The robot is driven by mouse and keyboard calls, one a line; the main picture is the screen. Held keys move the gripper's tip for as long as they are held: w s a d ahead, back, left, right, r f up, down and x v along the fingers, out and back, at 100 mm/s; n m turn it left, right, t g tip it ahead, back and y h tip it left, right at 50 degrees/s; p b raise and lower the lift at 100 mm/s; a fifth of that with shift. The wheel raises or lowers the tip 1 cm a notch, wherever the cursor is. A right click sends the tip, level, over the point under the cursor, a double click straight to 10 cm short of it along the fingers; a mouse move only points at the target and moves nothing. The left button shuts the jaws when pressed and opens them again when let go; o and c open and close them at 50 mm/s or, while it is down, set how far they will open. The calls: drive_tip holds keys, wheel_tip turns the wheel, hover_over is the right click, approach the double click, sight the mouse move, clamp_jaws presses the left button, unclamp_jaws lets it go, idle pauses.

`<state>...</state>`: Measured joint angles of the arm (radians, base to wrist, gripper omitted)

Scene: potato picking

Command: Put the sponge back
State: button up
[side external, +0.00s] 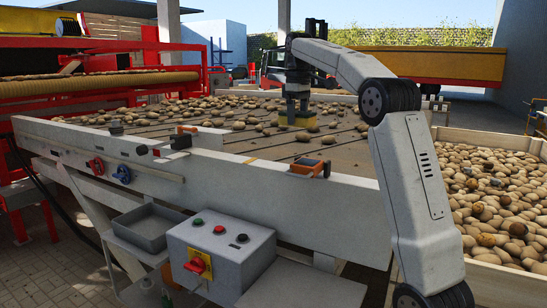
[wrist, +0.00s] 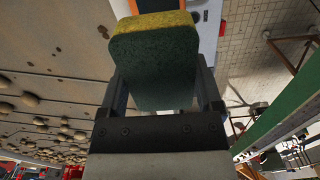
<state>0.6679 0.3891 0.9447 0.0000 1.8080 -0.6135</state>
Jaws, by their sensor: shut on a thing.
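The sponge (side external: 300,119) is yellow on one side and dark green on the other. My gripper (side external: 296,103) is shut on it, and holds it low over the potato-strewn sorting table (side external: 345,154). I cannot tell in the side view whether the sponge touches the table. In the wrist view the sponge (wrist: 153,62) sits between the two fingers of my gripper (wrist: 162,82), green face toward the camera and yellow layer at the top edge.
Potatoes lie scattered around the sponge. A crate of potatoes (side external: 492,190) stands right.

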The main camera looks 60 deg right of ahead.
drive_tip(key=shift+r, duration=1.6)
drive_tip(key=shift+s+a, duration=0.5)
drive_tip(key=shift+a, duration=1.1)
hover_over(295, 303)
drive_tip(key=shift+n, duration=0.3)
wheel_tip(295, 303, down, 44)
drive_tip(key=shift+d+r, duration=0.1)
drive_tip(key=shift+f, duration=1.8)
drive_tip(key=shift+f, duration=0.15)
drive_tip(key=o, duration=0.9)
